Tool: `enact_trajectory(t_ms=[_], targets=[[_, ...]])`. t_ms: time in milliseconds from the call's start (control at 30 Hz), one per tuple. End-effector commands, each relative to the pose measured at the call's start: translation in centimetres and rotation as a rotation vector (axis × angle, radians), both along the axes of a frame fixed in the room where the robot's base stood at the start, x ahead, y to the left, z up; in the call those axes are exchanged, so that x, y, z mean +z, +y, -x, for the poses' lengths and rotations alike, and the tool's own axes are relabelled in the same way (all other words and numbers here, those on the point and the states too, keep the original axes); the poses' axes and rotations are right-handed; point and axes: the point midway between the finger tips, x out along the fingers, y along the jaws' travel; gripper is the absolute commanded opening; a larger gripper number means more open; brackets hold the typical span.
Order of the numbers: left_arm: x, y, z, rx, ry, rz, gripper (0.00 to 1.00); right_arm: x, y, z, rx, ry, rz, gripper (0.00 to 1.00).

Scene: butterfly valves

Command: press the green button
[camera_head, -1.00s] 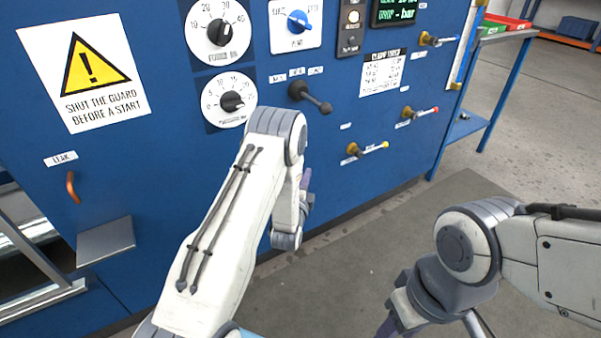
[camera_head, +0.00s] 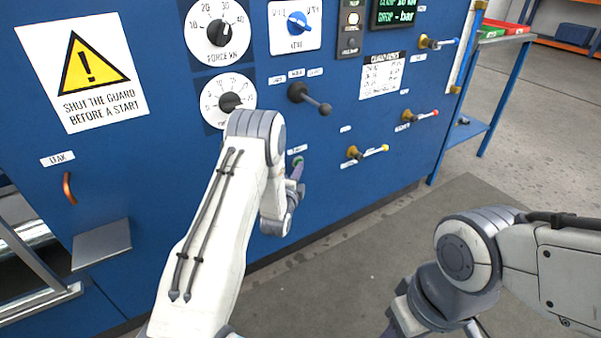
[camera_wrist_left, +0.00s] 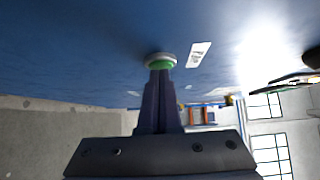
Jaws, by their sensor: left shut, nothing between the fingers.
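The green button (camera_wrist_left: 161,61) sits in a pale round ring on the blue panel. In the wrist view its green face shows just beyond my left fingertips. In the head view a small green part of the button (camera_head: 298,160) shows above the fingers. My left gripper (camera_wrist_left: 160,74) is shut and empty, its fingers pointing at the button. The tips overlap its lower edge in the picture; I cannot tell whether they touch it. In the head view the left gripper (camera_head: 297,170) is partly hidden by my wrist. My right arm is at the lower right, its fingertips out of view.
The blue panel (camera_head: 165,185) carries dials, a black lever (camera_head: 310,98) and several small valves with coloured tips, such as a yellow-tipped one (camera_head: 368,152) to the right. The floor (camera_head: 350,260) is clear.

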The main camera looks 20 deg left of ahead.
Motion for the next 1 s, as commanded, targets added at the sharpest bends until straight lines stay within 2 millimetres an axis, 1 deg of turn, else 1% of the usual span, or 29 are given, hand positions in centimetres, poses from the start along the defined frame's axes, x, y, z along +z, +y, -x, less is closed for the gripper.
enact_trajectory(t_ms=[33, 267, 367, 433, 567, 600, 667, 800, 900, 1000], targets=[[0.5, 1.1, -0.3, 0.028, -0.012, 0.000, 0.00, 0.0, 0.0, 0.0, 0.000, 0.000, 0.000, 0.46], [0.5, 1.3, -0.3, 0.033, -0.013, -0.001, 0.00, 0.0, 0.0, 0.0, 0.000, 0.000, 0.000, 0.46], [0.5, 0.8, -0.1, 0.029, -0.011, 0.000, 0.00, 0.1, 0.0, 0.0, 0.000, 0.000, 0.000, 0.46], [0.5, 0.1, 0.3, 0.025, -0.009, 0.000, 0.00, 0.2, 0.0, 0.0, 0.000, 0.000, 0.000, 0.46], [0.4, -2.2, 1.5, 0.010, -0.003, -0.001, 0.00, 0.6, 0.0, 0.0, 0.000, 0.000, 0.000, 0.46], [0.3, -3.0, 1.9, 0.004, 0.000, -0.002, 0.00, 0.7, 0.0, 0.0, 0.000, 0.000, 0.000, 0.46], [0.4, -2.8, 3.7, 0.010, 0.004, -0.002, 0.00, 1.4, 0.0, 0.0, 0.000, 0.000, 0.000, 0.46], [0.3, -3.7, 6.9, 0.002, 0.004, -0.002, 0.00, 2.2, 0.0, 0.0, 0.000, 0.000, 0.000, 0.46], [0.2, -4.2, 8.8, -0.001, 0.004, -0.002, 0.00, 2.5, 0.0, 0.0, 0.000, 0.000, 0.000, 0.46], [0.1, -4.3, 10.2, -0.001, 0.003, -0.001, 0.00, 2.8, 0.0, 0.0, 0.000, 0.000, 0.000, 0.46]])
